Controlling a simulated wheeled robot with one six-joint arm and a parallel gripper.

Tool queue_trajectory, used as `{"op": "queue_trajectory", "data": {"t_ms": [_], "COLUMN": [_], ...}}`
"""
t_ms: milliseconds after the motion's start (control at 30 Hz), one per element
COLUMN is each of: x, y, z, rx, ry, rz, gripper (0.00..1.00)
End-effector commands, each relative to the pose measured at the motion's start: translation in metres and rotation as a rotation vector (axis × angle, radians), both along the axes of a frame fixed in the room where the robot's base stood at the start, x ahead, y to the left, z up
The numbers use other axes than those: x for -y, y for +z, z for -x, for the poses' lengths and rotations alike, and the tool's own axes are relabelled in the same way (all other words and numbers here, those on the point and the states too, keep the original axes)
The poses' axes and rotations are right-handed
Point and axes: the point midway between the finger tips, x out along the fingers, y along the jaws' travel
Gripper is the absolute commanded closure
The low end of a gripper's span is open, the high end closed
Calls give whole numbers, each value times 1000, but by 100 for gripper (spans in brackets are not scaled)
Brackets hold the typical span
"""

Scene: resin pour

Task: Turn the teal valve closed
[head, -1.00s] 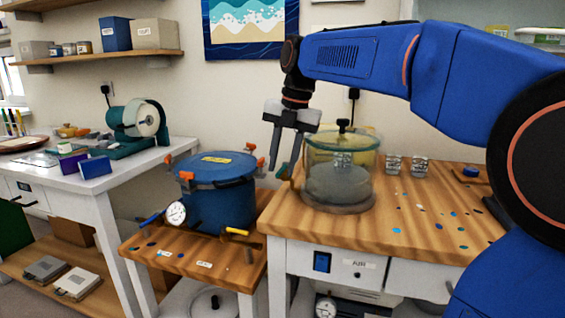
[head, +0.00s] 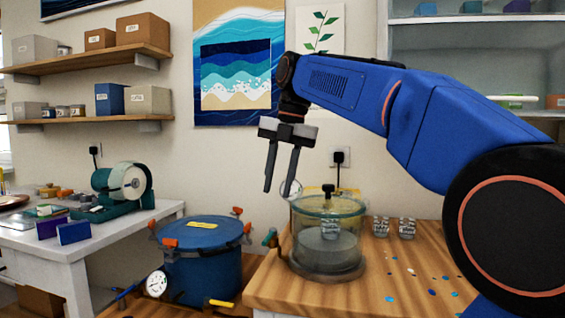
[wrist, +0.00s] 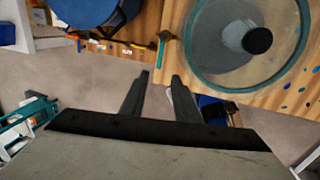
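The teal valve (head: 270,238) sits at the left side of the glass chamber (head: 328,240), by the edge of the wooden bench. A small teal and orange part low beside the chamber in the wrist view (wrist: 161,52) seems to be this valve. Its exact handle angle is too small to tell. My gripper (head: 279,191) is above the valve in the head view, pointing down. Its two dark fingers are apart, with nothing between them. In the wrist view the fingertips (wrist: 160,75) show against the floor, below the valve in the picture and not touching it.
A blue pot (head: 203,265) with orange clamps, a gauge and a yellow handle stands left of the valve, on a lower surface. Clear cups (head: 394,228) stand right of the chamber. A plug and cable (head: 339,157) are on the wall behind.

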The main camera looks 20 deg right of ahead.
Motion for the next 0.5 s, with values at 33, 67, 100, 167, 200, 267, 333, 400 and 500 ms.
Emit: {"op": "queue_trajectory", "data": {"t_ms": [33, 67, 100, 167, 200, 267, 333, 400, 500], "x": [2, 3, 4, 5, 6, 7, 8, 8, 8], "y": [10, 15, 21, 29, 35, 40, 46, 49, 51], "z": [0, 1, 2, 2, 3, 4, 5, 5, 6], "rx": [2, 3, 2, 1, 1, 0, 1, 0, 0], "ry": [-1, -1, -1, -1, -1, -1, 0, 0, 0], "rz": [0, -1, 0, 0, 0, -1, 0, 0, 0], "gripper": [71, 71, 71, 71, 71, 71, 71, 71, 71]}}
